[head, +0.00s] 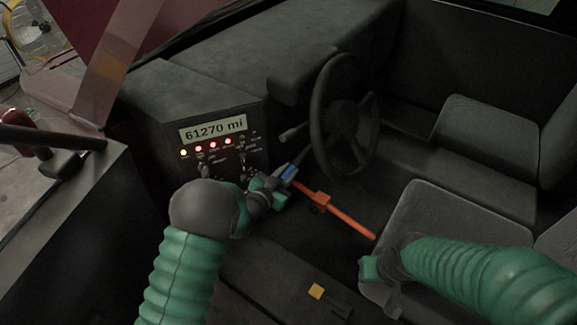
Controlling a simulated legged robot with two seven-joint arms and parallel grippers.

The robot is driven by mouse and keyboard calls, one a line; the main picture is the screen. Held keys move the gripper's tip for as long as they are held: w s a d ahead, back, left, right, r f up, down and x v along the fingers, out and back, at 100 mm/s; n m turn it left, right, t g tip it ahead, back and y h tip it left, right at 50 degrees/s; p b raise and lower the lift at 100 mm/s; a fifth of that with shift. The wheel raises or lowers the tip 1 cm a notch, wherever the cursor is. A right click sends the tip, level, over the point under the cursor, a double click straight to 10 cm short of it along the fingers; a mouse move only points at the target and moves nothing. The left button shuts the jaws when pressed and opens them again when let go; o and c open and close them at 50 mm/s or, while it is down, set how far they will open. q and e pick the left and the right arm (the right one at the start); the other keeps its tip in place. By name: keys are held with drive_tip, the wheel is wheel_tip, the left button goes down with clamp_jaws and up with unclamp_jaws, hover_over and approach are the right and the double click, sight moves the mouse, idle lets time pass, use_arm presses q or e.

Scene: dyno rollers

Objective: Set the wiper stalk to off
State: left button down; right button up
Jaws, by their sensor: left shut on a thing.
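My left gripper (281,184) is low in front of the steering wheel, beside the dash panel. It is shut on a thin stalk with a blue section (289,173), which slopes up toward the steering column. The gripper hides part of this stalk, and its setting cannot be read. Another short grey stalk (292,133) sticks out left of the wheel, above the gripper and apart from it. No label shows which stalk is the wiper stalk. My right gripper (372,272) is at the lower right by the seat, away from the stalks; its jaw opening is unclear.
The black steering wheel (347,117) stands right of the stalks. An orange lever (347,219) runs close beside my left gripper. The dash panel has a mileage display (213,130), lit lamps and small switches. Grey seats (470,222) fill the right.

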use_arm(q)
drive_tip(key=shift+r+g+p, duration=0.4)
drive_tip(key=shift+r+p, duration=0.15)
drive_tip(key=shift+r, duration=0.15)
drive_tip(key=shift+f, duration=0.15)
drive_tip(key=c, duration=1.3)
unclamp_jaws()
use_arm(e)
drive_tip(key=shift+w+v, duration=0.25)
drive_tip(key=shift+v, duration=0.8)
drive_tip(key=shift+r, duration=0.1)
use_arm(q)
drive_tip(key=v, duration=1.7)
drive_tip(key=shift+d+p, duration=0.3)
use_arm(e)
drive_tip(key=shift+r, duration=0.45)
use_arm(q)
drive_tip(key=shift+y, duration=0.4)
